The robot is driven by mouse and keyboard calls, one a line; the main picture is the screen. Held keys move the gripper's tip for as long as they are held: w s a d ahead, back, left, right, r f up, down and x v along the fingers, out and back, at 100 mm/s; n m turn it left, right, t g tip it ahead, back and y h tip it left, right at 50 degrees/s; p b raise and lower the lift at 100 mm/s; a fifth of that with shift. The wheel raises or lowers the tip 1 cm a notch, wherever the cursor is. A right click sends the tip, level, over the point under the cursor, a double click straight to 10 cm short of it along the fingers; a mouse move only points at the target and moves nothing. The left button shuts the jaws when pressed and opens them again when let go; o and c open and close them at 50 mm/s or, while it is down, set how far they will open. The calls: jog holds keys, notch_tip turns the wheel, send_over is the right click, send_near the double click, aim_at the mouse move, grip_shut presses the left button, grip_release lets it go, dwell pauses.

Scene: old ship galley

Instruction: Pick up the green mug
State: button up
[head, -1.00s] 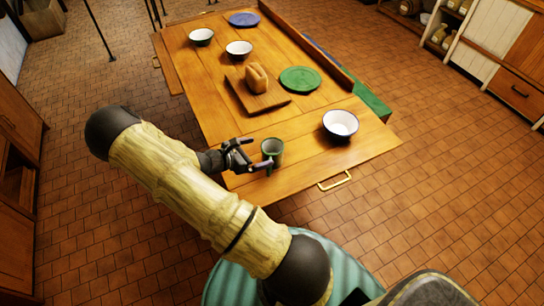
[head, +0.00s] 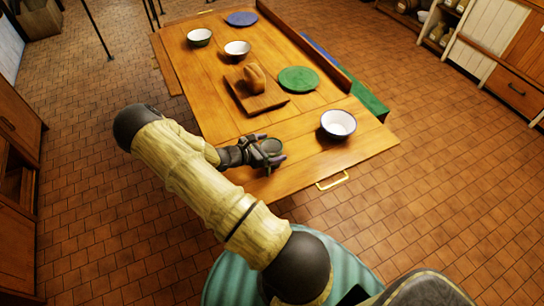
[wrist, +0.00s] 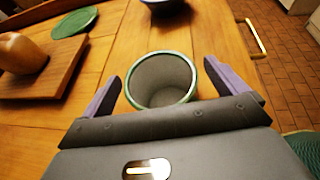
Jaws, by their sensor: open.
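The green mug (wrist: 160,82) stands upright on the table, seen from above in the wrist view, with a green rim and a grey, empty inside. In the head view the mug (head: 271,147) is partly hidden by my gripper. My gripper (wrist: 163,88) is open, with one purple-tipped finger on each side of the mug. The mug sits between the fingers, and a small gap shows beside each finger. My gripper also shows in the head view (head: 272,156), low at the table's near end. The mug's handle is not visible.
On the wooden table (head: 300,165) a white bowl (head: 338,124) stands right of the mug. A board (head: 256,98) with bread (head: 254,78), a green plate (head: 299,79), two more bowls and a blue plate (head: 241,19) lie farther back. A brass handle (head: 332,181) juts from the near edge.

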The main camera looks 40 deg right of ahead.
jog(key=shift+w+a, duration=0.1)
jog(key=shift+a, duration=0.05)
jog(key=c, duration=1.2)
jog(key=shift+r, duration=0.1)
notch_tip(320, 180, up, 10)
jog(key=b, duration=0.1)
dwell(0.3)
